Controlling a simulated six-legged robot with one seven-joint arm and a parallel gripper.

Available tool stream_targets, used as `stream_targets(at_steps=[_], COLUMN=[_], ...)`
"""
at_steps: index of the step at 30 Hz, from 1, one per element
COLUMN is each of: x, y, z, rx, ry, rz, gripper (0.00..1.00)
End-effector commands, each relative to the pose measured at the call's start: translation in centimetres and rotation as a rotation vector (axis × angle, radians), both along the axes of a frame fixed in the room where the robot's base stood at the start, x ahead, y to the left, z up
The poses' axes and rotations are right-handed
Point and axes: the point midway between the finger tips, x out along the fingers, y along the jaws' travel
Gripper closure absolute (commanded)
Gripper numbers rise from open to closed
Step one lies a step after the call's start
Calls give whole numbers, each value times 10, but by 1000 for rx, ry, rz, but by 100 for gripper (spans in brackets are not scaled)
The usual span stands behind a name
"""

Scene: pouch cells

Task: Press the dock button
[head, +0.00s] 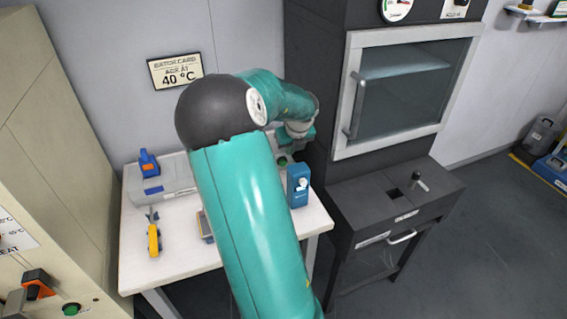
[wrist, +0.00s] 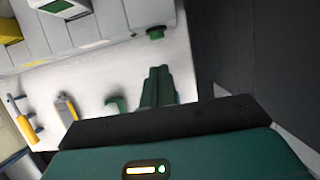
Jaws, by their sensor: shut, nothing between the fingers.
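A small round green button (wrist: 155,33) with a dark base sits at the right end of the grey box in the wrist view. In the head view a green button (head: 283,161) shows just below my arm's end. The long grey dock box (head: 178,176) lies along the back of the white table, partly hidden by my arm. My gripper (wrist: 158,72) is shut and empty; its dark green fingers point toward the button, with a visible gap in the picture. In the head view the fingers are mostly hidden by my arm.
The white table (head: 184,253) holds a yellow tool (head: 153,240) and a blue dispenser (head: 298,186). A dark cabinet (head: 393,205) stands close on the right. A beige panel at lower left has another green button (head: 71,309). A wall sign (head: 175,70) hangs behind.

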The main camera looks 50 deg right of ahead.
Motion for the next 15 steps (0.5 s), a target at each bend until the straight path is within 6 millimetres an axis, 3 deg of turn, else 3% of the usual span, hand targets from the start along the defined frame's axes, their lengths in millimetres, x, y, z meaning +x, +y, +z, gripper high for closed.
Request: stream_targets(at_steps=[8,15], x=[3,16], y=[-1,-9], z=[-8,-46], rx=[1,2], ry=[1,4], rz=[1,3], gripper=[100,100])
